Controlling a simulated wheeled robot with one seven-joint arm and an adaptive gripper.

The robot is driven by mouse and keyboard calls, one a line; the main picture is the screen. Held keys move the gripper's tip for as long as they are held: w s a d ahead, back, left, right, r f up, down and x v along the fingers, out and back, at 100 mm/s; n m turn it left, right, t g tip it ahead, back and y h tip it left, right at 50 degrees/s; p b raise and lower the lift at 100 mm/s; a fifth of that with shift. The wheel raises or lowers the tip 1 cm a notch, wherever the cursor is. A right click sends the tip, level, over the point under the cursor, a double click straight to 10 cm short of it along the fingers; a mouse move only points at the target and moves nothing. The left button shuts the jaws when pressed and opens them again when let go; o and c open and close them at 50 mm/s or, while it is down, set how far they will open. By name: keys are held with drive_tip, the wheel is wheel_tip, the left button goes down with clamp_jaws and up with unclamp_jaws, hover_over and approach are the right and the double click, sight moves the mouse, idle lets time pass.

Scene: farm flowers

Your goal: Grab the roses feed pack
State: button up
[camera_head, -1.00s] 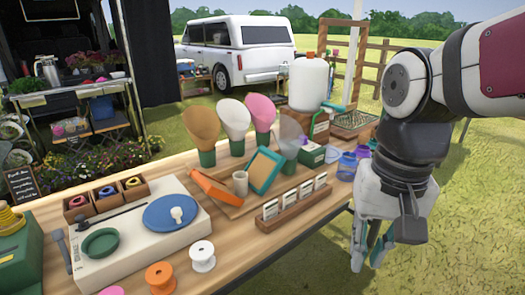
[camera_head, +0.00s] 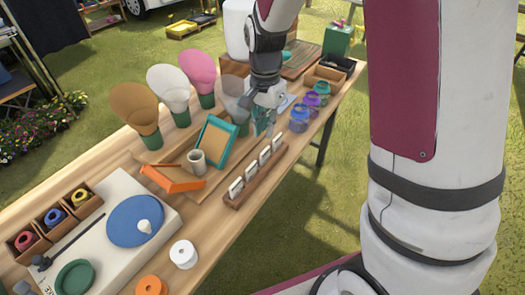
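Several small white packs stand in a row in a long wooden holder (camera_head: 236,203) near the table's front edge. Their labels are too small to read, so I cannot tell which one is the roses feed pack. My gripper (camera_head: 264,130) points down over the table, just behind the far end of the holder. The packs nearest to it are the far ones (camera_head: 277,143). The gap between its fingers is too small to judge, and no pack shows in it.
A teal frame (camera_head: 216,143), a pale cup (camera_head: 197,160) and an orange frame (camera_head: 173,180) lie left of the holder. Blue and purple jars (camera_head: 299,119) stand to the right of my gripper. Cone-shaped paper wraps (camera_head: 167,83) line the back. Spools (camera_head: 184,254) sit at the front.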

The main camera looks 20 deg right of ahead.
sight(265, 150)
wheel_tip(265, 150, down, 11)
drive_tip(key=shift+w+d+f, duration=0.1)
drive_tip(key=shift+w+d, duration=0.05)
clamp_jaws()
idle(0.4)
drive_tip(key=shift+r, duration=0.25)
